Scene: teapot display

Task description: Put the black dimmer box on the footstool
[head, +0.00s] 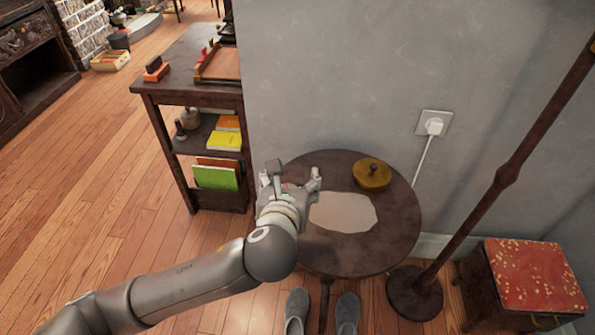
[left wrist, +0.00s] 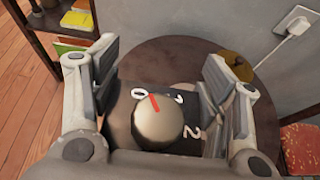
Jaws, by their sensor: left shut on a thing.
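My left gripper (head: 292,182) is over the left part of a round dark side table (head: 400,230). In the left wrist view its fingers (left wrist: 160,85) are shut on the black dimmer box (left wrist: 118,125), which has a large pale knob with a red mark and white numbers. In the head view the box is mostly hidden by the gripper. The footstool (head: 530,280), with a red, speckled top and dark wooden sides, stands on the floor at the lower right. Its red top also shows at the right edge of the left wrist view (left wrist: 301,146). My right gripper is not in view.
A round brass-coloured lidded thing (head: 372,176) and a pale flat patch (head: 343,212) are on the table. A lamp pole with a round base (head: 414,293) stands between table and footstool. A shelf (head: 190,97) with books is at the left; grey shoes (head: 297,310) are in front.

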